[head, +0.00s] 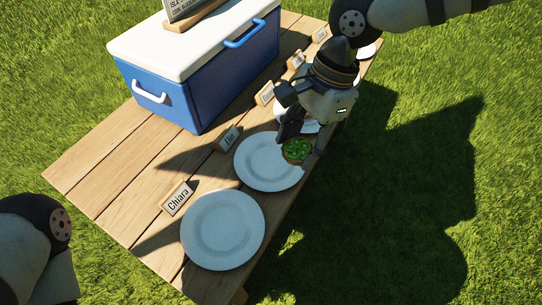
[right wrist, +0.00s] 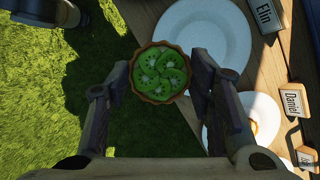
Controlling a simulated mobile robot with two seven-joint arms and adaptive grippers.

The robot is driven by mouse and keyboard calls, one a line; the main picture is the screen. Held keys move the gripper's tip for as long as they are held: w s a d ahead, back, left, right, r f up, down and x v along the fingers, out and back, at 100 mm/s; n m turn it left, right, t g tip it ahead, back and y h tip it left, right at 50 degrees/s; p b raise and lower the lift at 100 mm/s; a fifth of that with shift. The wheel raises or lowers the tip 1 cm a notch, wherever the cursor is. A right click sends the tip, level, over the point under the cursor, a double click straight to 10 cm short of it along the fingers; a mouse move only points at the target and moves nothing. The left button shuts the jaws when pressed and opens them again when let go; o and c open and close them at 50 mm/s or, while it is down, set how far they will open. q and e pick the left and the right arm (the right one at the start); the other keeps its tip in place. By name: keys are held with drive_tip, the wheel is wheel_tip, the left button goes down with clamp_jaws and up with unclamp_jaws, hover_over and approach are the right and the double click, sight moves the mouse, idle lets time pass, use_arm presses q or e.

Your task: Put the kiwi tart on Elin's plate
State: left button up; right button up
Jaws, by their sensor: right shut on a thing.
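My right gripper (head: 301,144) is shut on the kiwi tart (head: 295,151), a round crust topped with green kiwi slices. In the right wrist view the tart (right wrist: 160,73) sits between both fingers. In the head view the tart overlaps the plate's right rim. In the right wrist view it overlaps the rim of Elin's plate (right wrist: 222,45) on the table-edge side, with shadowed grass also behind it. The tart's exact height is unclear. My left gripper is out of view.
Chiara's empty plate (head: 223,230) and card (head: 176,198) are nearer. Daniel's card (right wrist: 292,102) and a plate (right wrist: 238,110) bearing something small are beyond Elin's place. A blue cooler (head: 200,85) stands on the wooden table (head: 100,165), behind the cards.

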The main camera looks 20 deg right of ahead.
drive_tip(key=b, duration=0.3)
hover_over(269, 162)
drive_tip(key=d, duration=0.1)
wheel_tip(269, 162, down, 7)
drive_tip(key=shift+s+r, duration=0.15)
drive_tip(key=shift+r, duration=0.05)
drive_tip(key=x, duration=0.3)
drive_tip(key=shift+w+d+f, duration=0.25)
drive_tip(key=shift+w+f, duration=0.05)
drive_tip(key=shift+f, duration=0.05)
drive_tip(key=shift+r, duration=0.15)
drive_tip(key=o, duration=1.2)
drive_tip(key=shift+c, duration=0.2)
drive_tip(key=p+v, duration=0.2)
drive_tip(key=v, duration=1)
